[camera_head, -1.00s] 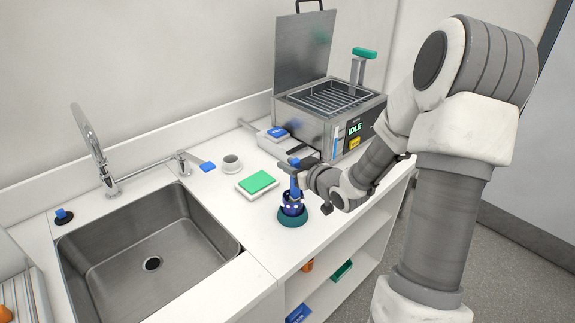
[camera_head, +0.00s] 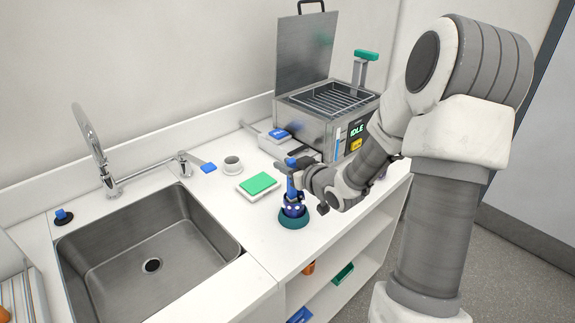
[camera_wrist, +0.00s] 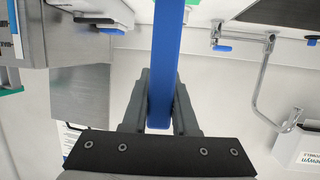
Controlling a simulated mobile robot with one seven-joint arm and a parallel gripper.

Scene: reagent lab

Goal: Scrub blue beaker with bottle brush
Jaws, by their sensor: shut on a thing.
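The blue beaker (camera_head: 293,210) stands upright in a dark green ring-shaped holder (camera_head: 292,222) on the white counter. My gripper (camera_head: 289,167) is directly above it, shut on the blue handle of the bottle brush (camera_head: 292,186). The brush points down and its lower end meets the beaker's mouth; how deep it sits is hidden. In the wrist view the blue handle (camera_wrist: 165,60) runs between the two dark fingers (camera_wrist: 160,105).
A steel sink (camera_head: 150,250) with a tap (camera_head: 95,150) lies to the left. A green-topped sponge (camera_head: 258,184) and a small cup (camera_head: 232,163) sit behind the beaker. A steel bath with a raised lid (camera_head: 304,75) stands at the back right.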

